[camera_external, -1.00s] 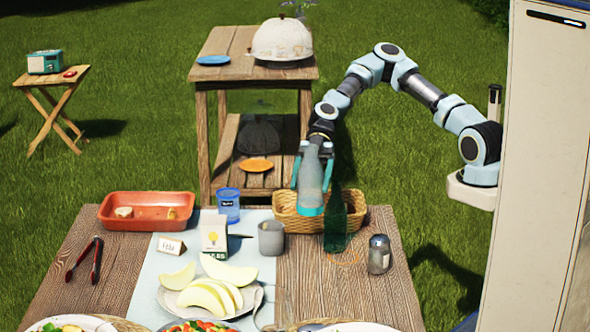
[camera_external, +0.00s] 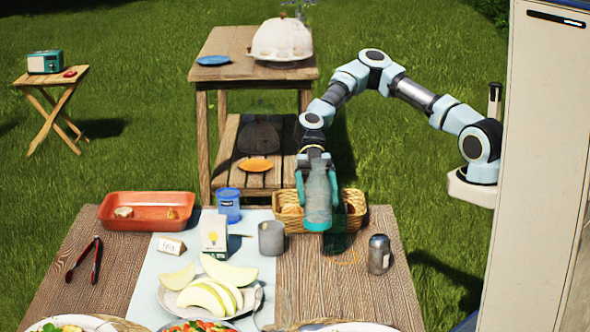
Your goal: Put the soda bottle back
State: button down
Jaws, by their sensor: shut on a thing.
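The soda bottle (camera_external: 317,195) is a pale, see-through bottle with a teal lower end, seen in the external view over the table's back right part. My gripper (camera_external: 317,182) is shut on it, with one teal finger on each side of its body. The bottle hangs roughly upright in front of the wicker basket (camera_external: 290,222) and covers part of it. I cannot tell whether its base touches the table. A dark greenish patch shows just below and behind it; I cannot tell if this is a shadow or another bottle.
A grey cup (camera_external: 271,240) stands left of the bottle, and a metal-topped shaker (camera_external: 379,255) stands to its right. A blue jar (camera_external: 228,205), a carton (camera_external: 214,236) and an orange tray (camera_external: 147,225) are farther left. A melon plate (camera_external: 255,300) lies in front. Some tabletop right of the shaker is clear.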

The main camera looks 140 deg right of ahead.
aim_at(326, 225)
jog(key=a+n+g, duration=0.1)
jog(key=w+a+f+n+g+y, duration=0.1)
jog(key=a, duration=0.1)
jog(key=a+n+g+y, duration=0.1)
jog(key=a, duration=0.1)
jog(key=shift+w+f+p, duration=0.25)
jog(key=shift+p, duration=0.05)
jog(key=shift+n, duration=0.3)
jog(key=f, duration=0.3)
jog(key=f+p, duration=0.1)
jog(key=f, duration=0.2)
jog(key=shift+a, duration=0.2)
jog(key=shift+f+p, duration=0.45)
jog(key=shift+f, duration=1.6)
jog(key=shift+f, duration=0.15)
grip_release()
